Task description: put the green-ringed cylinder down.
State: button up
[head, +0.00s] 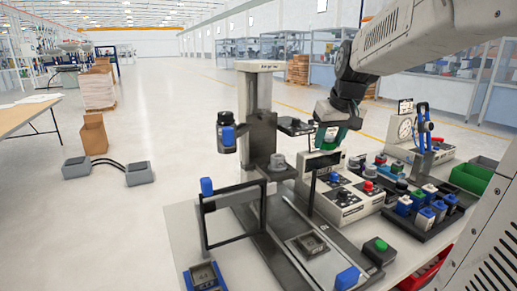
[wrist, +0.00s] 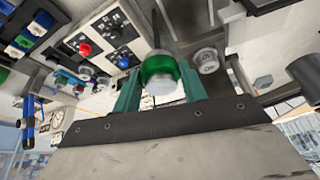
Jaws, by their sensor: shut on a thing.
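The green-ringed cylinder (wrist: 158,70) shows in the wrist view, a pale body with a bright green band, between the two teal fingers of my gripper (wrist: 160,82). The fingers are shut on it from both sides. In the head view my gripper (head: 329,134) hangs down above the bench, just behind the grey display unit and right of the tall press column. There the fingers hide most of the cylinder. Its clearance from the surface below cannot be told.
A press (head: 260,115) with a grey round piece (head: 277,161) stands left of my gripper. A button box (head: 350,198), a green-button box (head: 380,250) and a tray (head: 408,226) of blue-and-white parts crowd the bench. A dial gauge (head: 405,128) stands right.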

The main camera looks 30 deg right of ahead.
jog(key=w+a, duration=0.2)
jog(key=w, duration=0.2)
jog(key=w+a+f, duration=0.1)
jog(key=w+a, duration=0.1)
jog(key=w, duration=0.2)
jog(key=w+a, duration=0.2)
jog(key=w, duration=0.2)
jog(key=shift+w+a+f, duration=0.2)
jog(key=shift+w, duration=0.2)
jog(key=shift+s+a+x, duration=0.1)
jog(key=shift+a+x, duration=0.1)
jog(key=shift+x, duration=0.7)
jog(key=shift+s+a+x, duration=0.15)
jog(key=shift+x, duration=0.75)
jog(key=shift+f, duration=0.25)
jog(key=o, duration=1)
jog(key=shift+o, duration=0.2)
jog(key=v, duration=1.2)
jog(key=s+a+f+n+g, duration=0.1)
jog(key=s+a+f, duration=0.2)
jog(key=s, duration=0.7)
jog(key=s+a+f+g, duration=0.1)
jog(key=s+a+f, duration=0.3)
jog(key=s, duration=0.6)
jog(key=s+a+f+n+g+y, duration=0.1)
jog(key=s+a+f, duration=0.3)
jog(key=s+f, duration=0.3)
jog(key=s, duration=0.4)
jog(key=shift+a+n, duration=0.2)
jog(key=shift+n, duration=0.1)
